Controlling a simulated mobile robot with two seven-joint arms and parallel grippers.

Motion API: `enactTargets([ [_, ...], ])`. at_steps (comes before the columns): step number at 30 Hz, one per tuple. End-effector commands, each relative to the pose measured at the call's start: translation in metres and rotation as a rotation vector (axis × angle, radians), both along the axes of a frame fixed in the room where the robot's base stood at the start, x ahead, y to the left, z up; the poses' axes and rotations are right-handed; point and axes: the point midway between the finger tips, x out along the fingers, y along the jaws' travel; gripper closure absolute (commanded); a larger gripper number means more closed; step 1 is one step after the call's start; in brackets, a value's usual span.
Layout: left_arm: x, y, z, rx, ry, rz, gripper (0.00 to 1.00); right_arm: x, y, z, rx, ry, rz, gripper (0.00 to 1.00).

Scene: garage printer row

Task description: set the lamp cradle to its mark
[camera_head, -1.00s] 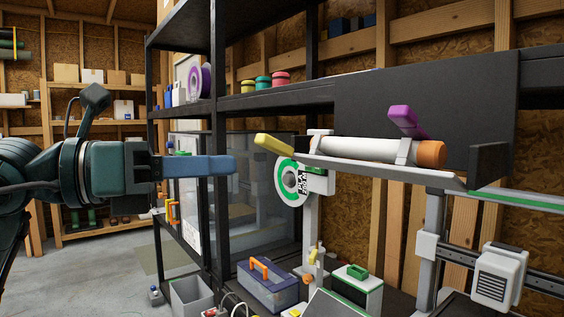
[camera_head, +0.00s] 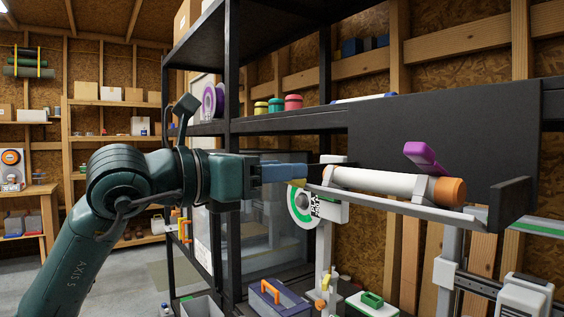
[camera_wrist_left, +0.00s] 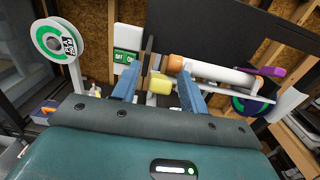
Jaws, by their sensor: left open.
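The lamp cradle (camera_head: 425,208) is a grey tray carrying a white lamp tube (camera_head: 380,182) with an orange end (camera_head: 450,192). A purple handle (camera_head: 425,157) rises near its right end. A yellow handle (camera_wrist_left: 160,83) is at the other end, mostly hidden by my gripper in the head view. My left gripper (camera_head: 312,173) is open at the yellow handle. In the left wrist view its blue fingers (camera_wrist_left: 158,88) stand on either side of that handle; contact cannot be told. No mark for the cradle is clearly identifiable. My right gripper is not in view.
A black panel (camera_head: 440,130) stands behind the cradle. A rail with a green strip (camera_head: 540,229) runs to the right. A white-and-green spool (camera_head: 299,208) hangs below my gripper. A black shelf post (camera_head: 232,75) stands near my arm. Bins and boxes (camera_head: 278,299) lie below.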

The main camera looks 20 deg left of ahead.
Motion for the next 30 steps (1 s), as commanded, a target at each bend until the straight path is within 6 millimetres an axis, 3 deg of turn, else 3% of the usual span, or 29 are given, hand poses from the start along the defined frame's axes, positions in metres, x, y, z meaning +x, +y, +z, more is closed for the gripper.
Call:
enactTargets([
  [13,0.0086,-0.0071,-0.0005,0.001,-0.001,0.0,0.57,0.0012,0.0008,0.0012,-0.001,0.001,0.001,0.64],
  [27,0.0084,-0.0068,-0.0006,0.001,0.0,0.0,0.96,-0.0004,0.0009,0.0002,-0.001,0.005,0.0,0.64],
  [30,0.0085,-0.0067,-0.0006,0.001,0.0,0.0,1.0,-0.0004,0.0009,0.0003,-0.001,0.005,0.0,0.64],
])
